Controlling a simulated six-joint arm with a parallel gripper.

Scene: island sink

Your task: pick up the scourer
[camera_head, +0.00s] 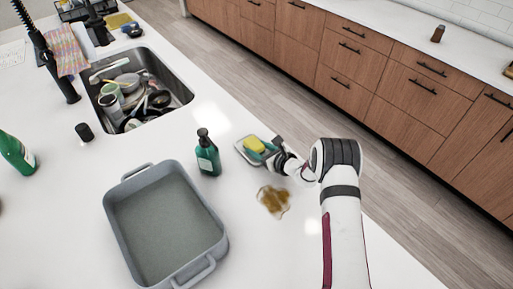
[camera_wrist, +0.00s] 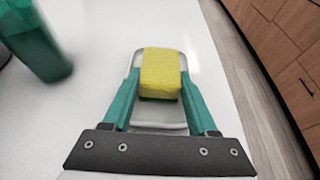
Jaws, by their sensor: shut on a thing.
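The scourer (camera_wrist: 160,72) is a yellow block in the wrist view. My gripper (camera_wrist: 158,92) has its two green fingers on either side of the scourer and is shut on it. The grey-white tray (camera_wrist: 158,117) shows beneath and around the scourer; I cannot tell whether the scourer still touches it. In the head view, the scourer (camera_head: 255,144) shows as a small yellow patch at my gripper (camera_head: 260,151), above the tray (camera_head: 241,146). The far side of the scourer is hidden.
A green pump bottle (camera_head: 208,155) stands left of the tray. A brown spill (camera_head: 273,200) lies nearer me. A large grey roasting pan (camera_head: 215,232) is at front left. The sink (camera_head: 180,90) holds several dishes. The counter's right edge runs close to the tray.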

